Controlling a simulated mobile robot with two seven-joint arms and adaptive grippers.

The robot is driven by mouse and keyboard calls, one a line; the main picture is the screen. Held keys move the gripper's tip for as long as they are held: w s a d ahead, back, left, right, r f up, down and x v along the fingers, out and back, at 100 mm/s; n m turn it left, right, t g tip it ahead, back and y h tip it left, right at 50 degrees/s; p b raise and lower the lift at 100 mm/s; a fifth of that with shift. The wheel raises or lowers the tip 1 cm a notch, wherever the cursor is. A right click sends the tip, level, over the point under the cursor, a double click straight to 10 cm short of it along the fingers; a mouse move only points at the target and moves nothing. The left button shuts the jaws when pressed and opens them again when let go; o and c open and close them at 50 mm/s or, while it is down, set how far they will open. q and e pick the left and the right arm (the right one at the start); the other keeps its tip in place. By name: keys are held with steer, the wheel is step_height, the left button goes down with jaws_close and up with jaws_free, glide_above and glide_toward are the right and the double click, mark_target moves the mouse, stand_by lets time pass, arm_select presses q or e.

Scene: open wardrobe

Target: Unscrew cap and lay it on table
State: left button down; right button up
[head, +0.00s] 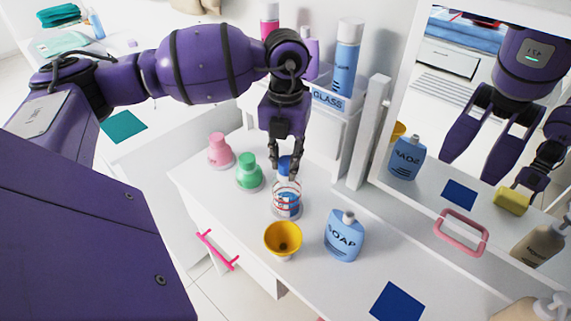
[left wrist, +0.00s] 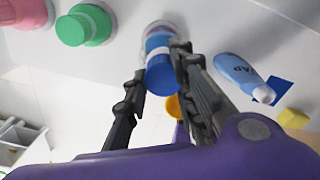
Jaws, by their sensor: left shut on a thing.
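A small clear bottle (head: 287,207) with red rings and blue contents stands upright on the white table (head: 220,187). My left gripper (head: 285,170) is directly above it, its fingers shut on the blue cap (head: 285,160). In the left wrist view the cap (left wrist: 162,77) sits between the two fingers of my left gripper (left wrist: 158,75), in front of the bottle's top. I cannot tell whether the cap still touches the bottle neck. My right gripper (head: 470,165) is at the right, empty, its fingers spread apart.
A yellow cup (head: 283,239) and a blue soap bottle (head: 343,236) stand close in front and to the right. Green (head: 249,173) and pink (head: 220,151) bottles stand left. A blue square (head: 397,302) lies front right. The mirror (head: 440,85) reflects several things. Bare table lies between.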

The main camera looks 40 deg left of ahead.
arm_select(q)
steer(key=n, duration=0.2)
steer(key=n+p, duration=0.1)
steer(key=shift+d+r+n, duration=0.15)
steer(key=shift+d+n, duration=0.2)
steer(key=shift+n, duration=0.85)
arm_select(e)
steer(key=shift+w+r, duration=0.35)
steer(key=shift+r, duration=0.25)
steer(key=shift+w+r, duration=0.3)
steer(key=shift+r, duration=0.25)
arm_select(q)
steer(key=shift+w, duration=0.1)
steer(key=c, duration=1.9)
jaws_free()
steer(key=o, duration=0.5)
steer(key=shift+w+d, duration=0.1)
steer(key=shift+w, duration=0.05)
steer(key=shift+o, duration=0.6)
steer(key=shift+a, duration=0.25)
arm_select(e)
steer(key=shift+w, duration=0.15)
steer(key=shift+f, duration=0.1)
